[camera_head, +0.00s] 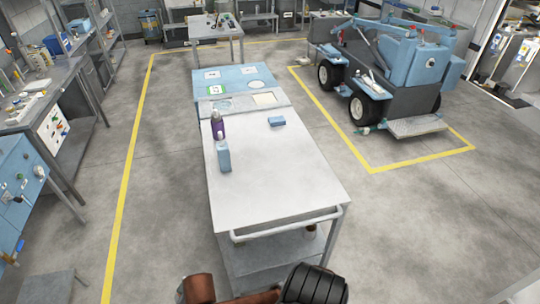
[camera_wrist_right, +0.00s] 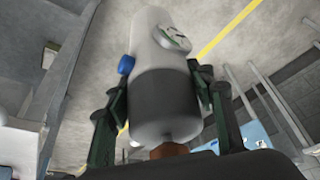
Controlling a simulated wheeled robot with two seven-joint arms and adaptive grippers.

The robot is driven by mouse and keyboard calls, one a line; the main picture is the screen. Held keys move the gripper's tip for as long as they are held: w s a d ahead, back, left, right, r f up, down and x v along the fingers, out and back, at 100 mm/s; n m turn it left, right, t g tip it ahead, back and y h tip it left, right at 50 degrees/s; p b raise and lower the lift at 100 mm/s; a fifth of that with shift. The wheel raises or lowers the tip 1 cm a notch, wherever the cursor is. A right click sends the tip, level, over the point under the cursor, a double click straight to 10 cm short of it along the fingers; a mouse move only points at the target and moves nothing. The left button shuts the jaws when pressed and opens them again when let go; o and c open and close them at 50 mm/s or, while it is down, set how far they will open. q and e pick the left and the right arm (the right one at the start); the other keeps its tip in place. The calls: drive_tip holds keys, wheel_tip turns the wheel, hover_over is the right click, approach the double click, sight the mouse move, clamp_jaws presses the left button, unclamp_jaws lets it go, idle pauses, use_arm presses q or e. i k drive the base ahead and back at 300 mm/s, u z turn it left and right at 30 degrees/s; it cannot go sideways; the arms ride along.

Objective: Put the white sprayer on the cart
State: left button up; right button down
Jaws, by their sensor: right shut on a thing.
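The white sprayer (camera_wrist_right: 158,42) fills the middle of the right wrist view. It has a white body, a dark grey lower part, a label and a blue knob on its side. My right gripper (camera_wrist_right: 162,82) is shut on it, one dark green finger on each side. The sprayer does not show in the head view. The cart (camera_head: 275,185) stands in the middle of the head view, with a pale top and a near-side handle. My left gripper is not in view.
On the cart's top are a purple bottle (camera_head: 217,125), an upright blue box (camera_head: 224,156) and a small blue block (camera_head: 276,121). The cart's near and right top is bare. A blue machine (camera_head: 390,70) on wheels stands right; a workbench (camera_head: 55,130) stands left.

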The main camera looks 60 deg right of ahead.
sight(241, 198)
drive_tip(key=z, duration=1.2)
